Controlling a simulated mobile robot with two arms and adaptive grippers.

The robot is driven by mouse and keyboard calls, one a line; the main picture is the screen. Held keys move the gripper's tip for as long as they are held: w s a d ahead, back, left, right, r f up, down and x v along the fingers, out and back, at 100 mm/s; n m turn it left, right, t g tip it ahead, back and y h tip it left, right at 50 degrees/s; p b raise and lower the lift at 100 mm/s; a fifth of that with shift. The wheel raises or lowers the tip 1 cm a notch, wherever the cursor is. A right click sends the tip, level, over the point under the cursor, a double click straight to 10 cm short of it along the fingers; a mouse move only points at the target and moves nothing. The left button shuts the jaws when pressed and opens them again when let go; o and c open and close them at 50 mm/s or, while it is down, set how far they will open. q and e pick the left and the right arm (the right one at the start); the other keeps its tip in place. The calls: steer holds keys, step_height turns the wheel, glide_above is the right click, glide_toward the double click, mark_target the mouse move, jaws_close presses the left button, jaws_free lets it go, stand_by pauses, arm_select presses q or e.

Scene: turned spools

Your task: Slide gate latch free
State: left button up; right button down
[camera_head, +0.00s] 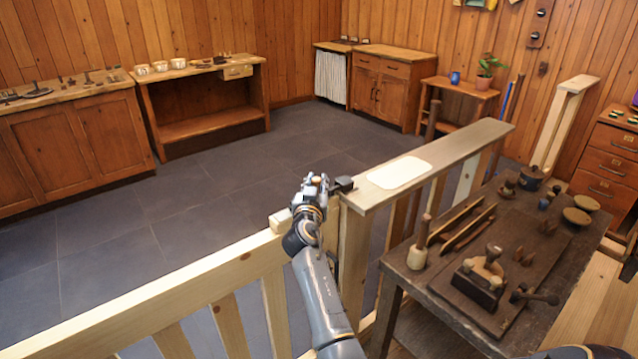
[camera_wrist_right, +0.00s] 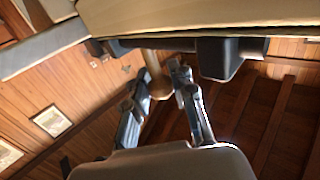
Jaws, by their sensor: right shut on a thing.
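The pale wooden gate (camera_head: 195,290) runs from the lower left up to a post (camera_head: 352,255). A dark latch part (camera_head: 344,184) sits at the top of the post, beside my right gripper (camera_head: 316,182). In the right wrist view, my right gripper (camera_wrist_right: 165,88) has its fingers on either side of a tan wooden knob (camera_wrist_right: 153,68), shut on it. Dark latch brackets (camera_wrist_right: 218,58) show just right of the fingers, under the rail. The fingers partly hide the knob, and the latch bar's exact position cannot be told. My left gripper is out of view.
A flat rail (camera_head: 455,146) with a white pad (camera_head: 400,172) extends from the post to the back right. A dark workbench (camera_head: 455,300) with turned pieces and tools stands right of it. Beyond the gate, the grey tiled floor (camera_head: 170,225) is clear.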

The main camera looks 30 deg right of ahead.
steer(key=a+b, duration=0.1)
steer(key=a, duration=0.1)
steer(key=a+b, duration=0.1)
steer(key=a, duration=0.1)
steer(key=shift+s+a+f, duration=0.1)
steer(key=shift+s+f, duration=0.05)
steer(key=shift+f, duration=0.05)
steer(key=c, duration=1.5)
jaws_free()
steer(key=o, duration=0.4)
steer(key=shift+a, duration=0.1)
steer(key=shift+c, duration=0.2)
steer(key=shift+o, duration=0.2)
steer(key=shift+a+r, duration=0.1)
steer(key=shift+r, duration=0.15)
step_height(320, 180, up, 10)
